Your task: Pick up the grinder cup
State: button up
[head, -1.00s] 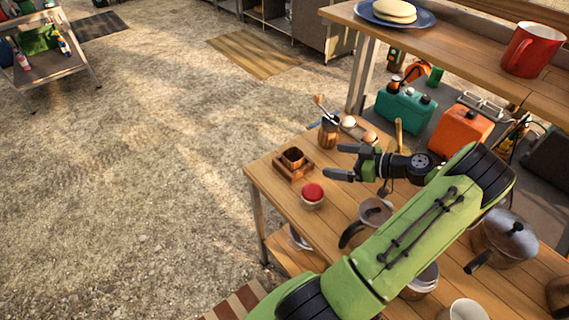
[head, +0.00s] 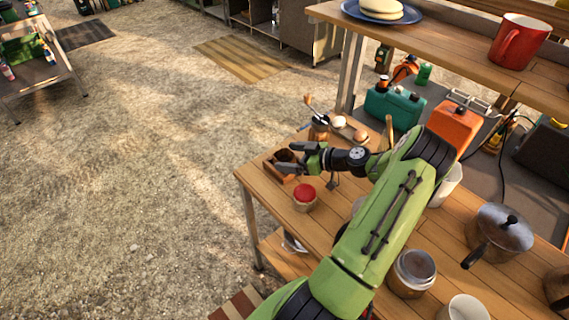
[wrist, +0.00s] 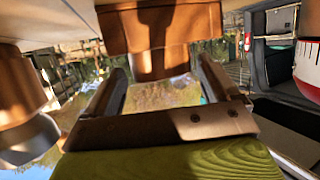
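The grinder cup, a small dark wooden cup (head: 283,155), stands in a square wooden tray (head: 272,168) near the table's far left corner. My gripper (head: 288,157) is at the cup, level and pointing left, and partly hides it and the tray. In the wrist view, which is upside down, the cup (wrist: 158,65) hangs below the tray (wrist: 180,27) and lies between my two open fingers (wrist: 165,85). I see no clear finger contact with the cup.
A red-topped jar (head: 304,197) stands close below my gripper, and a utensil holder (head: 319,127) just beyond it. Round items on a board (head: 349,128) are behind. A lidded pot (head: 499,236) and a white cup (head: 465,308) stand further right.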

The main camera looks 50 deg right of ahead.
jog(key=c, duration=0.9)
